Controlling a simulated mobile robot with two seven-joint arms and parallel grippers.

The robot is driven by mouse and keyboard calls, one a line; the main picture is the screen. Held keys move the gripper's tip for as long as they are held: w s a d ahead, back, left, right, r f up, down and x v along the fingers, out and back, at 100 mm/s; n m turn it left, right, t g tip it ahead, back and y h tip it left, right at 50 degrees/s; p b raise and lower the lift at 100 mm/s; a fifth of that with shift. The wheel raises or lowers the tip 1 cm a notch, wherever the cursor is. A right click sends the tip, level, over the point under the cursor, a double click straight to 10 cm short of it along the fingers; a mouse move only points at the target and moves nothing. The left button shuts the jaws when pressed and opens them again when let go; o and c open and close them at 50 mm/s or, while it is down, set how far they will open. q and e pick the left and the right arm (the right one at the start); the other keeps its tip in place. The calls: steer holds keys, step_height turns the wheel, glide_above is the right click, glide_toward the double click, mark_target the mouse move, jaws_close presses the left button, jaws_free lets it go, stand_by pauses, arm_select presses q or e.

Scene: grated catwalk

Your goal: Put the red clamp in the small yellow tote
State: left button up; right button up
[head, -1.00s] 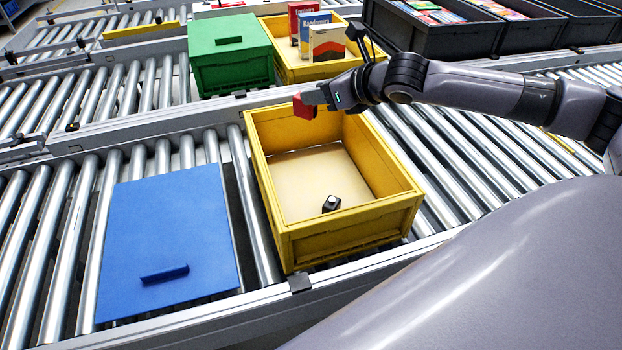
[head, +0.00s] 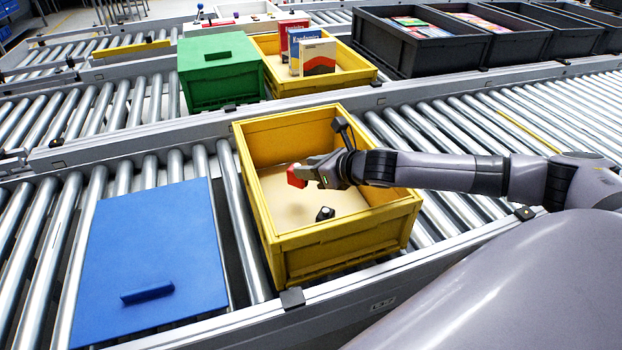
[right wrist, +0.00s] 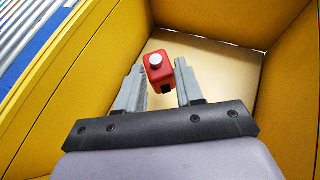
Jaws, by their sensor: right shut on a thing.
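The small yellow tote (head: 345,228) stands on the near roller conveyor, open at the top. My right gripper (head: 306,173) is over the tote's opening, shut on the red clamp (head: 297,176). In the right wrist view the red clamp (right wrist: 160,72), with a round white knob, sits between the two grey fingers of my right gripper (right wrist: 160,85). The yellow walls surround it there, with the tan floor below. A small black item (head: 325,214) lies on the tote's floor. My left gripper is not in view.
A blue lid (head: 150,250) with a handle lies left of the tote. Behind stand a green box (head: 220,75) and another yellow tote (head: 345,80) holding several books (head: 312,55). Dark grey crates (head: 420,60) stand at the back right.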

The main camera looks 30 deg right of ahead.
steer(key=shift+f, duration=1.3)
steer(key=shift+f+b, duration=0.3)
steer(key=shift+f, duration=0.35)
steer(key=o, duration=1.1)
steer(key=shift+c, duration=0.2)
steer(key=shift+r, duration=0.1)
steer(key=shift+r, duration=0.3)
steer(key=v, duration=0.7)
steer(key=shift+s+r, duration=0.2)
steer(key=shift+r, duration=0.25)
